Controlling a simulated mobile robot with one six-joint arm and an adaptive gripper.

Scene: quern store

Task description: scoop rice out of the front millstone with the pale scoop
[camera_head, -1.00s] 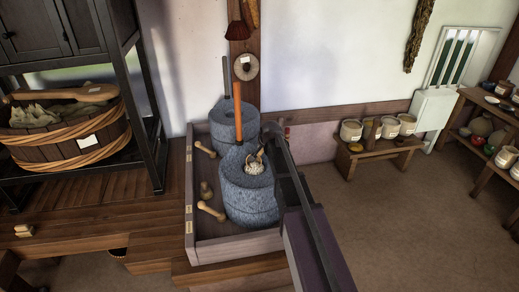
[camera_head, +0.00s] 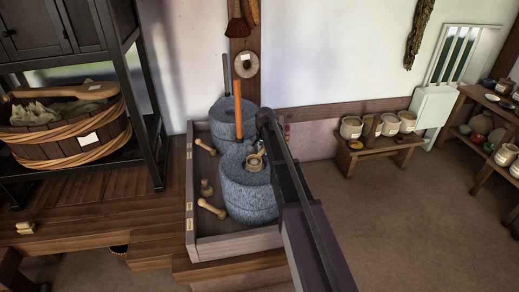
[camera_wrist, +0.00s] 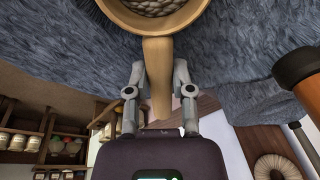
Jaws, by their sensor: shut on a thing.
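The front millstone (camera_head: 250,192) is a grey speckled stone cylinder with a hollow top, in the wooden tray. The pale scoop (camera_head: 254,162) is at its hollow, with its round rim showing. In the wrist view, the scoop's pale handle (camera_wrist: 157,95) is between the two grey fingers of my gripper (camera_wrist: 158,72), which is shut on it. The scoop's bowl at the top edge is partly cut off and holds whitish-grey grains, the rice (camera_wrist: 155,5). Rice elsewhere in the hollow is hidden by the scoop and my arm.
A second millstone (camera_head: 226,115) with an upright orange-brown handle (camera_head: 239,108) stands just behind. Wooden pestles (camera_head: 211,209) lie along the left of the wooden tray (camera_head: 233,243). A low bench (camera_head: 372,156) with jars stands to the right.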

